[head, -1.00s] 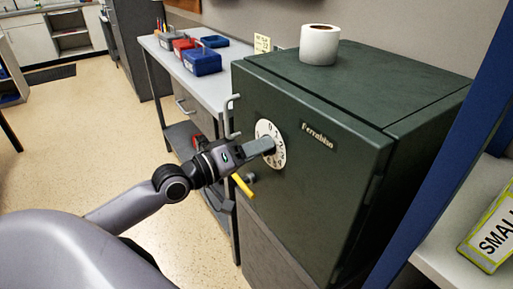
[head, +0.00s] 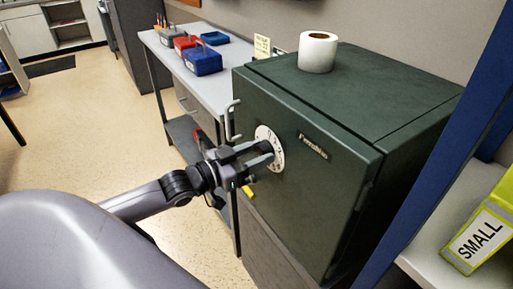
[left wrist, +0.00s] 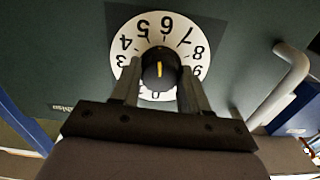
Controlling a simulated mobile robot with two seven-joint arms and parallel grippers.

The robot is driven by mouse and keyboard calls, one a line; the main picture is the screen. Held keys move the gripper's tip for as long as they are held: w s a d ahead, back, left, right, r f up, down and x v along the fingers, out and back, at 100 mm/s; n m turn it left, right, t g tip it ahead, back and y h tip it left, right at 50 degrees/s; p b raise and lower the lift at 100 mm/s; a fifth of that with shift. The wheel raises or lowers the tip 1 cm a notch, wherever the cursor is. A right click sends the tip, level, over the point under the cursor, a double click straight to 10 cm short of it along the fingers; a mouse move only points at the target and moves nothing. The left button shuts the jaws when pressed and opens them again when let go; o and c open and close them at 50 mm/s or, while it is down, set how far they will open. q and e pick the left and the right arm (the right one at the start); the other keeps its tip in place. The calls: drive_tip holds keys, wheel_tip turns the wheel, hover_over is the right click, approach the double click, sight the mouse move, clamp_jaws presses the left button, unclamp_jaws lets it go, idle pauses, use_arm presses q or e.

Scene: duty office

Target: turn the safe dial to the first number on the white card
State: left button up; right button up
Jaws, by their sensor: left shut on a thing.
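The safe (head: 310,185) is dark green, with a white numbered dial (head: 278,163) on its shut door. My left gripper (head: 268,153) reaches the dial from the left. In the left wrist view its fingers (left wrist: 159,92) are on either side of the black centre knob (left wrist: 158,58), shut on it. The white number ring (left wrist: 128,45) appears upside down, with 6 near the top and 0 near the bottom. A yellow mark on the knob runs roughly upright. A small pale card (head: 262,45) stands behind the safe; its writing is too small to read. My right gripper is not in view.
A paper roll (head: 318,52) stands on the safe. A grey handle (head: 232,122) and a yellow part (head: 249,190) are near the gripper. A grey bench (head: 175,62) holds blue and red boxes.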

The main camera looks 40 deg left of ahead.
use_arm(q)
drive_tip(key=m+p, duration=0.1)
drive_tip(key=m, duration=0.2)
drive_tip(key=shift+m, duration=0.4)
drive_tip(key=shift+m+p, duration=0.8)
drive_tip(key=shift+m, duration=1)
drive_tip(key=o, duration=1.1)
drive_tip(key=shift+c, duration=0.2)
drive_tip(key=v, duration=0.7)
drive_tip(key=shift+s, duration=0.1)
